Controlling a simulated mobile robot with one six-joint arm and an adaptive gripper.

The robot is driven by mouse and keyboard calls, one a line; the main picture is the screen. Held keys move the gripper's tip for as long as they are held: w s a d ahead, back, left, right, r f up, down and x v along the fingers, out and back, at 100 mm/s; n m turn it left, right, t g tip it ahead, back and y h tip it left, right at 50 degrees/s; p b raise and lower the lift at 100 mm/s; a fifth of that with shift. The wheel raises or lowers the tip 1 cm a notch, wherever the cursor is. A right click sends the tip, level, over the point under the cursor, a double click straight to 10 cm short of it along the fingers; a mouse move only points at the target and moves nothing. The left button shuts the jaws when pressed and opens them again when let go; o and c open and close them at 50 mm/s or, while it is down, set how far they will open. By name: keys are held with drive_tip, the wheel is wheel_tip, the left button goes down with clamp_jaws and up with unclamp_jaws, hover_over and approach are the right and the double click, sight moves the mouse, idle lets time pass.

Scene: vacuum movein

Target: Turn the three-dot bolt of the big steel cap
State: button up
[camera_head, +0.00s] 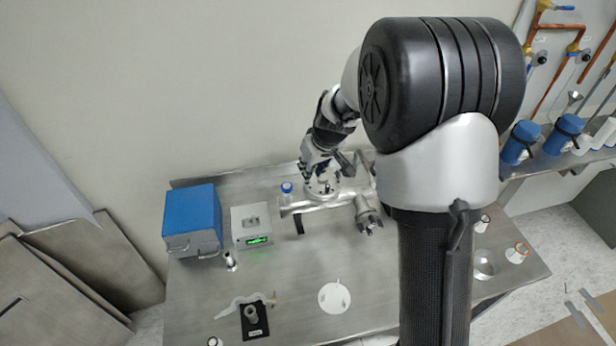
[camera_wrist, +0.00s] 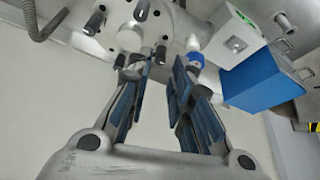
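The big steel cap (camera_head: 324,186) is the round flange on top of the steel vessel on the bench, partly covered by my arm. In the wrist view the cap (camera_wrist: 128,14) fills the upper left, with several dark-ended bolts around its rim. The dot marks are too small to read, so I cannot tell which bolt is the three-dot one. My gripper (camera_head: 318,168) is just over the cap. In the wrist view my gripper (camera_wrist: 161,68) has its blue-padded fingers apart, with a narrow gap and nothing visibly held. A bolt (camera_wrist: 161,53) shows near the gap; contact is unclear.
The steel vessel (camera_head: 300,206) has side ports. Left of it stand a blue-capped bottle (camera_head: 287,188), a grey box with a green display (camera_head: 250,222) and a blue box (camera_head: 192,218). A white disc (camera_head: 334,298) and a black-based fitting (camera_head: 254,322) lie in front.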

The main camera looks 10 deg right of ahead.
drive_tip(key=shift+x, duration=2.35)
clamp_jaws()
